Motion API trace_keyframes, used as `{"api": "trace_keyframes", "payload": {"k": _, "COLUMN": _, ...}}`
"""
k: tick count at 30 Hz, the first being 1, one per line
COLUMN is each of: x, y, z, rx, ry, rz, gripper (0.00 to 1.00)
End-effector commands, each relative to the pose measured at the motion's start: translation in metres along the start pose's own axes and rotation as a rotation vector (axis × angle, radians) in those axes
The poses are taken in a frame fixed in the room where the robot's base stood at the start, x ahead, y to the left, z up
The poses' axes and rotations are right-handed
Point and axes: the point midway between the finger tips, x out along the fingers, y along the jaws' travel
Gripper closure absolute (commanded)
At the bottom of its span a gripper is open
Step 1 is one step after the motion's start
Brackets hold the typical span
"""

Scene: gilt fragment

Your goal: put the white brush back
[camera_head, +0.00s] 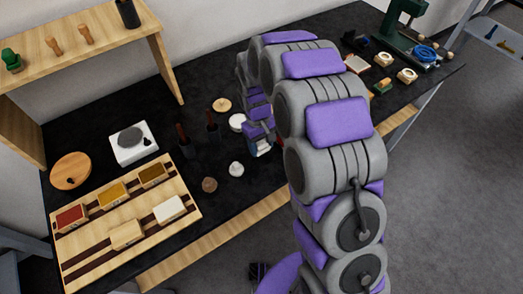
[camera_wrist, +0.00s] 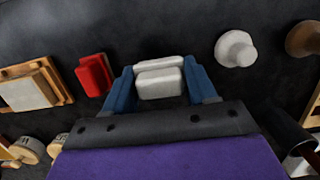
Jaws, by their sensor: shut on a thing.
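My gripper (camera_wrist: 160,86) has blue fingers on both sides of a white, rounded block-like piece, which I take as the white brush (camera_wrist: 160,84). It is shut on it. A second white layer shows just behind it in the wrist view. I cannot tell whether the brush touches the table. In the head view my gripper (camera_head: 262,147) is low over the black table, partly hidden by my arm, and the brush is not clear there. A wooden rack (camera_head: 185,207) at the lower left carries several coloured blocks, one of them white.
A red block (camera_wrist: 94,74) lies close beside my gripper. A white knob (camera_head: 236,168) and a brown knob (camera_head: 209,184) stand left of it on the black table (camera_head: 95,140).

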Motion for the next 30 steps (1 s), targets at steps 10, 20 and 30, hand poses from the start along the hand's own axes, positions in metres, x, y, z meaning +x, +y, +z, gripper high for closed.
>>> {"api": "trace_keyframes", "payload": {"k": 10, "x": 0.036, "y": 0.001, "z": -0.006, "rx": 0.000, "ry": 0.002, "rz": -0.002, "gripper": 0.68}}
{"api": "trace_keyframes", "payload": {"k": 20, "x": 0.036, "y": 0.001, "z": -0.005, "rx": 0.000, "ry": 0.001, "rz": -0.001, "gripper": 0.41}}
{"api": "trace_keyframes", "payload": {"k": 30, "x": 0.035, "y": 0.001, "z": -0.005, "rx": 0.000, "ry": 0.001, "rz": -0.001, "gripper": 0.18}}
